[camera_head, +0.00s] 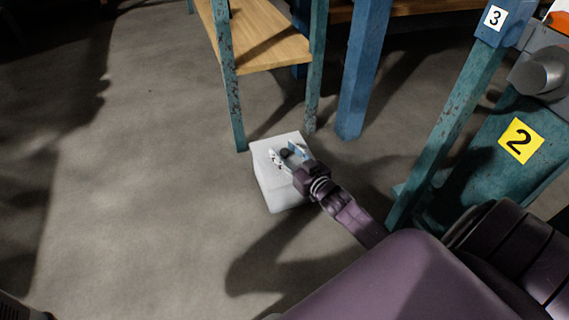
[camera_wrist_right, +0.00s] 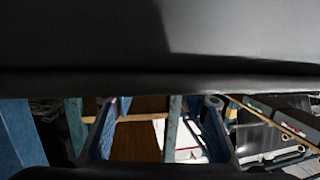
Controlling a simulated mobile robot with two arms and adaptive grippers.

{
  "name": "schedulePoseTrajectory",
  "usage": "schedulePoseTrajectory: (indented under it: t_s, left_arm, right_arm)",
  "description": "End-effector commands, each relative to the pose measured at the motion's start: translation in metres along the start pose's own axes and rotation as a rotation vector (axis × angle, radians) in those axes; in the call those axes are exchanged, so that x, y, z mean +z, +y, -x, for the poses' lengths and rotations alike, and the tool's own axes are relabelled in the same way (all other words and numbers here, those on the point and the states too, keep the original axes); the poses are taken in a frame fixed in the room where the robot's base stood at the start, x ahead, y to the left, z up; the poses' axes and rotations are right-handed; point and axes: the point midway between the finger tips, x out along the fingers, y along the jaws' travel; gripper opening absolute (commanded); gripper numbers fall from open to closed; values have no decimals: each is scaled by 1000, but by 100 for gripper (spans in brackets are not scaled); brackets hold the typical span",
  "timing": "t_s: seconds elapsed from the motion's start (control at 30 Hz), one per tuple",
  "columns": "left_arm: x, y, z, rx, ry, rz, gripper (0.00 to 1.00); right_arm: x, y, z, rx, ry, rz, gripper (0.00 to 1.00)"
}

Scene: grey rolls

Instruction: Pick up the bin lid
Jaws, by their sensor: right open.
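A white bin (camera_head: 282,194) stands on the grey floor near the middle of the head view. Its pale flat lid (camera_head: 263,148) is on top. My right gripper (camera_head: 287,153) is over the lid, coming in from the lower right, with its fingers apart. A small dark round shape, perhaps the lid's knob, shows between the fingers; I cannot tell whether they touch it. The gripper and wrist hide part of the lid. My left gripper is not in view.
A teal-legged table with a wooden shelf (camera_head: 265,45) stands just behind the bin. A blue post (camera_head: 363,75) is right of it. A teal frame with a yellow "2" sign (camera_head: 520,140) stands at the right. The floor to the left is clear.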

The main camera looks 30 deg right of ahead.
Motion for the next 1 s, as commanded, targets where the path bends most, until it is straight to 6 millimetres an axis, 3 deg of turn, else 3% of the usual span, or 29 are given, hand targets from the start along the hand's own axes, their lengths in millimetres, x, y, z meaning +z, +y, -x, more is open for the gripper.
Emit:
schedulePoseTrajectory:
  t_s: [0.27,0.63,1.0]
  left_arm:
    - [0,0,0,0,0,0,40]
    - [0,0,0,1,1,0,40]
    - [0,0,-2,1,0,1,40]
  right_arm:
    - [-1,0,-2,0,0,0,40]
    - [-1,0,-1,0,0,-1,0]
    - [-4,0,-1,-1,2,-1,0]
